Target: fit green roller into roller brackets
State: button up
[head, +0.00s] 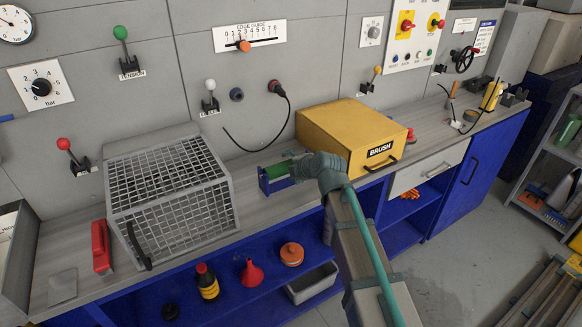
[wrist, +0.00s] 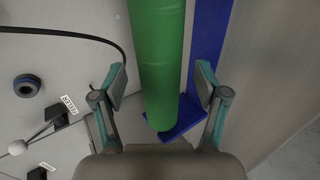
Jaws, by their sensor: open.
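The green roller (head: 280,169) is at the blue roller bracket (head: 264,182) on the grey worktop, with its far part hidden by my gripper (head: 313,162). In the wrist view the roller (wrist: 158,55) runs from the top edge down between my two fingers. My gripper (wrist: 161,84) is open around the roller, with a gap on both sides. The blue bracket (wrist: 207,42) runs along the roller's right side, with a blue end piece near the roller's lower end. I cannot tell whether the roller is seated in the bracket.
A yellow brush box (head: 335,130) stands just right of the bracket. A grey mesh cage (head: 172,195) stands to its left. A black cable (head: 262,148) hangs from the wall behind. Below is an open blue shelf with a bottle (head: 207,283) and a red funnel (head: 251,273).

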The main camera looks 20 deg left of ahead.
jog(key=v, duration=1.2)
jog(key=s+d+f+m+g+h, duration=0.2)
jog(key=s+d+f+m, duration=0.35)
jog(key=f, duration=0.65)
jog(key=s+d+f+m+g+h, duration=0.25)
jog(key=d+f+m, duration=0.55)
jog(key=f, duration=0.4)
jog(key=s+d+f+m+g+h, duration=0.2)
jog(key=s+d+f+m, duration=0.35)
jog(key=f, duration=0.75)
jog(key=s+d+f+m+g, duration=0.2)
jog(key=s+d+f, duration=0.3)
jog(key=s, duration=0.5)
jog(key=s+d+f+m+g+h, duration=0.1)
jog(key=s+d+f+m+g, duration=0.2)
jog(key=s+d+f, duration=0.3)
jog(key=s+d+f+m+g+h, duration=0.1)
jog(key=s+d+f+m, duration=0.3)
jog(key=s+f, duration=0.5)
jog(key=s+d+g, duration=0.1)
jog(key=s, duration=0.4)
jog(key=shift+s+d, duration=0.15)
jog(key=shift+d, duration=0.2)
